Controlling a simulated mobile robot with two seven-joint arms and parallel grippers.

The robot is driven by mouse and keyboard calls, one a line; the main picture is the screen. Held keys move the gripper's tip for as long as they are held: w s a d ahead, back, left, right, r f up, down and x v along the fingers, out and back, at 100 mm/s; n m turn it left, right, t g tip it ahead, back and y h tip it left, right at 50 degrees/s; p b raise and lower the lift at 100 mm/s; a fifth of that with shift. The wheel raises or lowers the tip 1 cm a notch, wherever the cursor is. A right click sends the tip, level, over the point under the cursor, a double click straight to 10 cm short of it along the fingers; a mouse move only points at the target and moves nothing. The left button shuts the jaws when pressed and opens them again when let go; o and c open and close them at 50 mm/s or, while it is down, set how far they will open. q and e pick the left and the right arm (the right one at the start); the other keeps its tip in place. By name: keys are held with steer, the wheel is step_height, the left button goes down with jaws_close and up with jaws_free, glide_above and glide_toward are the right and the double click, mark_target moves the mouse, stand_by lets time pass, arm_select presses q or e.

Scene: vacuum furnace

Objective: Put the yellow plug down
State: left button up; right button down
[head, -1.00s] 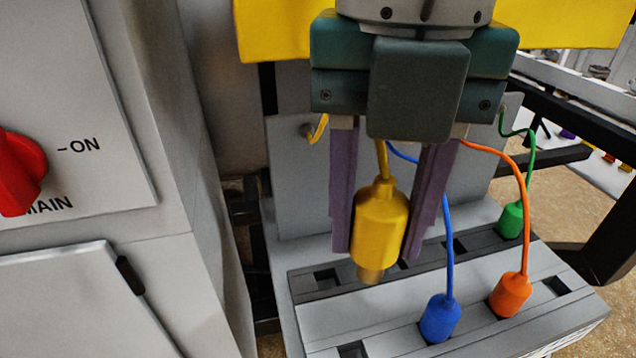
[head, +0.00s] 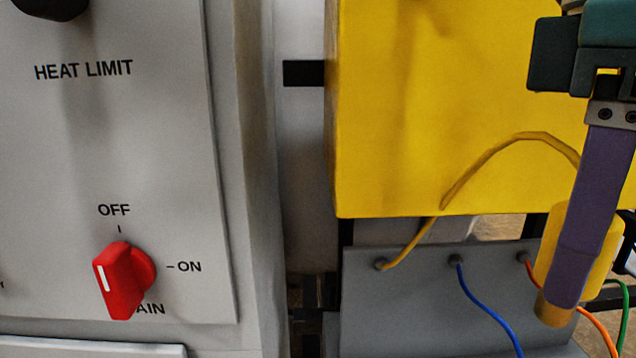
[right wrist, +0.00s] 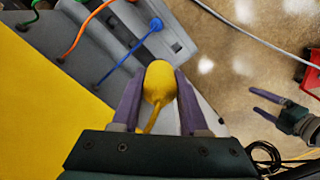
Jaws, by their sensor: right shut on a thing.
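The yellow plug (head: 605,248) is at the right edge of the head view, partly hidden behind a purple finger. My right gripper (head: 578,285) is shut on it, and the plug's brownish tip points down. In the right wrist view the plug (right wrist: 158,82) sits between the two fingers. Its yellow cord (head: 500,150) arches from the plug to a hole in the grey panel (head: 400,310). My left gripper (right wrist: 257,103) shows only in the right wrist view, at the right, with its fingers apart and empty.
A yellow box (head: 440,100) stands behind the panel. A grey cabinet with a red knob (head: 120,280) is at the left. Blue (right wrist: 155,25), orange and green cords run across the grey socket block (right wrist: 180,45). Open floor (right wrist: 235,65) lies beyond the block.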

steer(key=r+m, duration=0.1)
steer(key=m, duration=0.1)
steer(key=d+r+m, duration=0.1)
steer(key=m, duration=0.2)
steer(key=d+r+m+p, duration=0.1)
steer(key=m, duration=0.2)
steer(key=shift+r, duration=0.2)
steer(key=s+r+p, duration=0.2)
steer(key=r+p, duration=1.6)
steer(key=p, duration=0.1)
steer(key=s+r+m+p, duration=0.1)
steer(key=s+r+p, duration=0.2)
steer(key=r+p, duration=1.5)
steer(key=shift+s+p, duration=0.35)
steer(key=shift+p, duration=0.1)
steer(key=shift+f, duration=0.15)
